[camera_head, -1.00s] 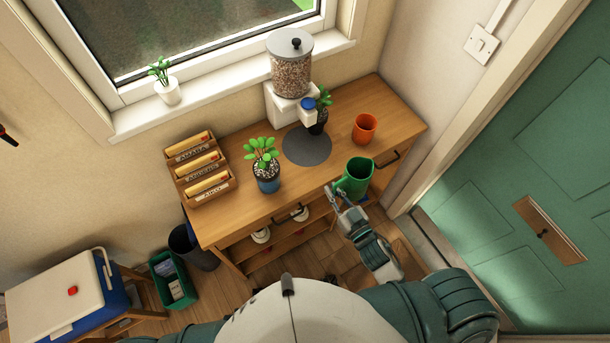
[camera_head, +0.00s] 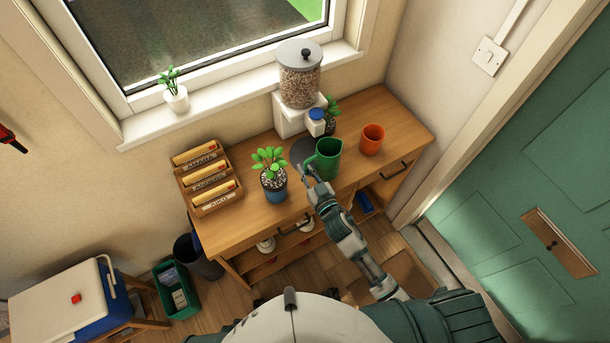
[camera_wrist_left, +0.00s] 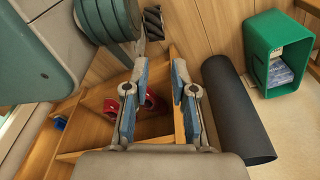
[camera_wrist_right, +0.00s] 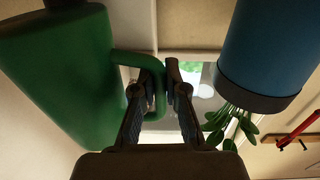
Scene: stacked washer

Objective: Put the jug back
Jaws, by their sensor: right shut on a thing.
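The green jug (camera_head: 326,157) is upright over the sideboard, at the front of a dark grey round mat (camera_head: 302,150). My right gripper (camera_head: 312,178) is shut on the jug's handle. In the right wrist view the jug (camera_wrist_right: 62,75) fills the left side and its handle (camera_wrist_right: 148,72) passes between my fingers (camera_wrist_right: 162,80). I cannot tell whether the jug's base touches the surface. My left gripper (camera_wrist_left: 153,90) is open and empty, low in front of the sideboard's shelves; it is not seen in the head view.
A potted plant in a blue pot (camera_head: 273,185) stands just left of the jug, an orange cup (camera_head: 371,140) to its right. A dispenser (camera_head: 299,85) stands behind the mat. A letter rack (camera_head: 210,178) is at the left end. The front right of the top is clear.

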